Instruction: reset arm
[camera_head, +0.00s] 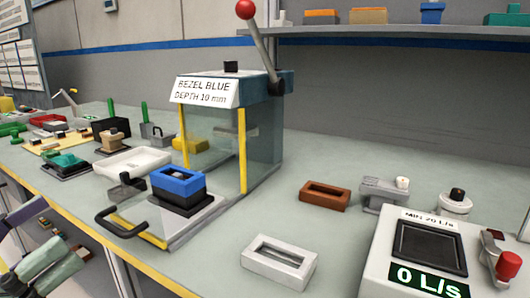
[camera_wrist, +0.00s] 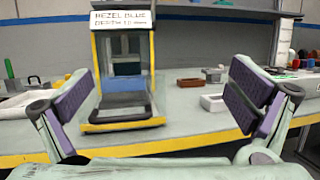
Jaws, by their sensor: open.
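My gripper (camera_wrist: 163,85) is open and empty in the wrist view, its two purple-padded fingers spread wide. Between them, farther off, stands the press (camera_wrist: 123,75) with its label "BEZEL BLUE DEPTH 10 mm". In the head view the press (camera_head: 262,150) has clear walls, yellow edges and a raised lever with a red knob (camera_head: 245,9). Its drawer (camera_head: 140,226) is pulled out at the front, carrying a blue bezel (camera_head: 178,181) on a dark block. Pale green and purple parts of my arm show at the lower left of the head view, apart from the bench.
A brown frame (camera_head: 325,196) and a white frame (camera_head: 279,262) lie right of the press. A gauge box reading "0 L/s" (camera_head: 430,275) stands at the right front. A white tray (camera_head: 132,161) and several small parts crowd the left. A shelf (camera_head: 400,31) hangs behind.

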